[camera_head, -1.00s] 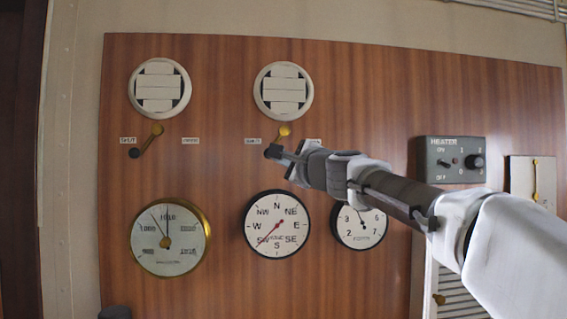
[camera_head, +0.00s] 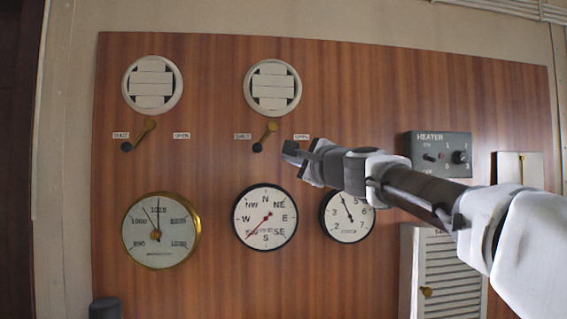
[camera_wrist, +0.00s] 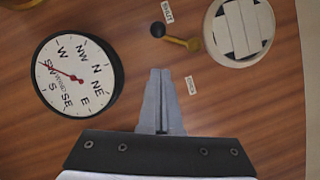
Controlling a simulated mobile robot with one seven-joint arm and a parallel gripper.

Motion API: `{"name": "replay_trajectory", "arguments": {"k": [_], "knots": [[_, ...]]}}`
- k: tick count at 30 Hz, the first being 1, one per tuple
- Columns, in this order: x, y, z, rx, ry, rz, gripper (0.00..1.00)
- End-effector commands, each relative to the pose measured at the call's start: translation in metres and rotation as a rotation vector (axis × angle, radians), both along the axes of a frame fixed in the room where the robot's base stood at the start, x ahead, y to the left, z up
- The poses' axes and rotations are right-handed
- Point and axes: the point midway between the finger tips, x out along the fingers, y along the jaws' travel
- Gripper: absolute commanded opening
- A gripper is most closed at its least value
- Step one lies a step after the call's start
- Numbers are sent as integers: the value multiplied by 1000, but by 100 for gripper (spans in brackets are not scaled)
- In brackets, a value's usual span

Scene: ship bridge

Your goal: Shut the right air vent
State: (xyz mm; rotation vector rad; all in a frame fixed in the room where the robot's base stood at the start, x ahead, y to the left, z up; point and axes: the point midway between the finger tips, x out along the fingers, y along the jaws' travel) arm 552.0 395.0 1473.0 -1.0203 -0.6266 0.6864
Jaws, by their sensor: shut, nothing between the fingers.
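The right air vent (camera_head: 272,87) is a round white disc with slats across its face, high on the wood panel; it also shows in the wrist view (camera_wrist: 240,28). Below it, its brass lever (camera_head: 266,136) has a dark knob at the lower left, by the SHUT label (camera_head: 242,136). The OPEN label (camera_head: 301,137) is to the right. In the wrist view the lever (camera_wrist: 180,40) also has its black knob at the SHUT label. My gripper (camera_head: 288,150) is shut and empty, right of the knob and apart from it; its fingers show in the wrist view (camera_wrist: 161,75).
The left vent (camera_head: 152,85) and its lever (camera_head: 139,134) are to the left. A barometer (camera_head: 160,230), a compass (camera_head: 265,217) and a smaller dial (camera_head: 347,215) sit below. A heater box (camera_head: 440,150) is behind my arm.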

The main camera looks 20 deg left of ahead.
Motion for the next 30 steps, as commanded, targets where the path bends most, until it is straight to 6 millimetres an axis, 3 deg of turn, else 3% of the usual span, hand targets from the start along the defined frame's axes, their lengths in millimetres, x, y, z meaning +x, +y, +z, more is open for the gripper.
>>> {"name": "replay_trajectory", "arguments": {"k": [6, 13, 30], "knots": [[-27, -31, -9, -1, -2, -2, 0], [-45, -54, -12, -1, -1, 0, 0], [-52, -61, -11, 0, 1, 3, 0]]}}
